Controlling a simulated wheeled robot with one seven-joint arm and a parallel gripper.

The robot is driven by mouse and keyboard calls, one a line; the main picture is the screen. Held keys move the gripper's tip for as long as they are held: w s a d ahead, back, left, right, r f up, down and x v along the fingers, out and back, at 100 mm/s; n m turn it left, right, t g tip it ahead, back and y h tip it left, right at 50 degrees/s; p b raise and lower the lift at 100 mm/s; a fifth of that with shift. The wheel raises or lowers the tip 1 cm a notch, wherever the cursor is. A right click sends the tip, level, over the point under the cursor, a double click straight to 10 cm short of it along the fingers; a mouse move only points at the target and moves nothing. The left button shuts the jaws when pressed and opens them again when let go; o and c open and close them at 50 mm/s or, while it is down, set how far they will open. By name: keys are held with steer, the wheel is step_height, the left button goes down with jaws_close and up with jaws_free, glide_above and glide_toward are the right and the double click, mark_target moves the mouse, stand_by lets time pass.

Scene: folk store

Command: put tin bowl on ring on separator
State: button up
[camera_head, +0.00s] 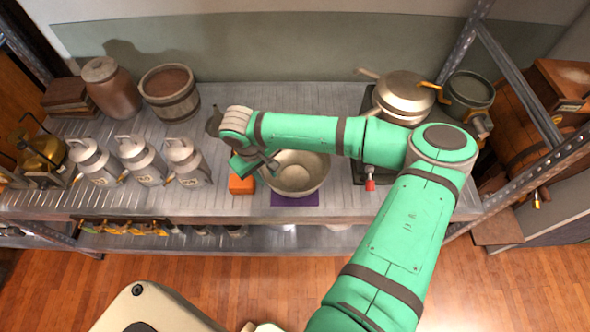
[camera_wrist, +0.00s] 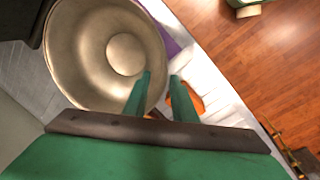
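The tin bowl (camera_head: 303,170) is a wide, round metal bowl, upright on a purple mat (camera_head: 296,199) near the shelf's front edge. It also shows large in the wrist view (camera_wrist: 88,62). My gripper (camera_head: 266,163) is at the bowl's left rim. In the wrist view its fingers (camera_wrist: 160,77) are apart, one over the bowl's inside and the other outside the rim. I cannot tell whether they touch it. A metal device with a rounded top (camera_head: 403,92) at the back right looks like the separator. My arm partly hides it, and I cannot make out its ring.
An orange block (camera_head: 241,184) sits just left of the bowl. Several milk cans (camera_head: 187,162) stand further left. A jar (camera_head: 110,88) and a wooden bucket (camera_head: 169,92) are behind them. A dark pot (camera_head: 469,92) stands right of the separator, near a metal rack post.

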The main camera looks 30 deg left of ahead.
steer(key=shift+w+f, duration=0.2)
steer(key=shift+f, duration=0.95)
steer(key=shift+w+f, duration=0.15)
steer(key=shift+f, duration=1)
jaws_close()
